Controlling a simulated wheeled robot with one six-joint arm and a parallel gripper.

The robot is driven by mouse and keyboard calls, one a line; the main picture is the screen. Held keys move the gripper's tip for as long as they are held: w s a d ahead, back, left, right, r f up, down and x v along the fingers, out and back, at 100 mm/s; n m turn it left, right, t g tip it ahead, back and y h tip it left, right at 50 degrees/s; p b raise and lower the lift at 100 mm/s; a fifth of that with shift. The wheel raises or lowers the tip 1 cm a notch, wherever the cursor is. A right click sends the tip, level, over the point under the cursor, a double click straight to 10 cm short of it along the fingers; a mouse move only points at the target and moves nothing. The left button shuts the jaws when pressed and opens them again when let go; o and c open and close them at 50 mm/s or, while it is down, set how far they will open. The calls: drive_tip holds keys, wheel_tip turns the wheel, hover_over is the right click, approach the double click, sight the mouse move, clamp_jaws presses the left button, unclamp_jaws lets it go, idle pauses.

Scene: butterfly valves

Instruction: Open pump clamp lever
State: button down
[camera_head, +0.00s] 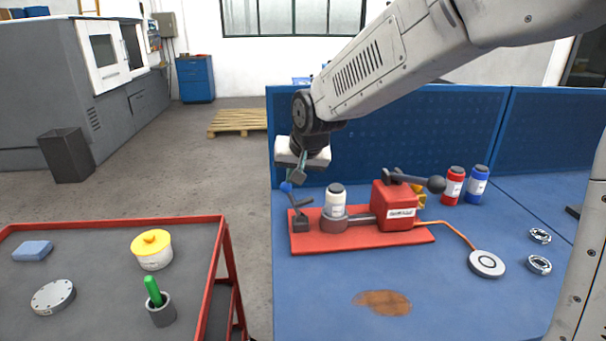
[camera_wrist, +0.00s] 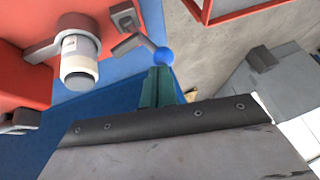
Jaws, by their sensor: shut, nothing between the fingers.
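The red pump unit (camera_head: 394,205) sits on a red base plate (camera_head: 370,236) on the blue bench. A white bottle with a dark cap (camera_head: 335,203) stands in its holder on the plate. The clamp lever (camera_head: 300,204) is at the plate's left end, a dark arm tilted up with a blue ball knob (camera_head: 286,187). In the wrist view the blue knob (camera_wrist: 163,57) is just beyond the tips of my gripper (camera_wrist: 160,75). My gripper (camera_head: 297,176) is shut and empty, directly above the knob. Whether the fingertips touch the knob is unclear.
Red (camera_head: 453,187) and blue (camera_head: 477,186) bottles stand behind the pump at right. A black-knobbed lever (camera_head: 420,182) tops the pump. A round button (camera_head: 487,263) is wired to it. A red-framed cart (camera_head: 224,250) stands left, across a floor gap. A blue panel (camera_head: 400,135) rises behind.

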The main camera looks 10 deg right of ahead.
drive_tip(key=shift+a, duration=0.45)
idle(0.3)
drive_tip(key=s+a+r, duration=0.2)
drive_tip(key=s+r, duration=0.2)
drive_tip(key=r, duration=0.4)
drive_tip(key=shift+s+a+r, duration=0.2)
drive_tip(key=shift+s+a, duration=0.05)
drive_tip(key=shift+s, duration=0.05)
drive_tip(key=shift+d, duration=0.1)
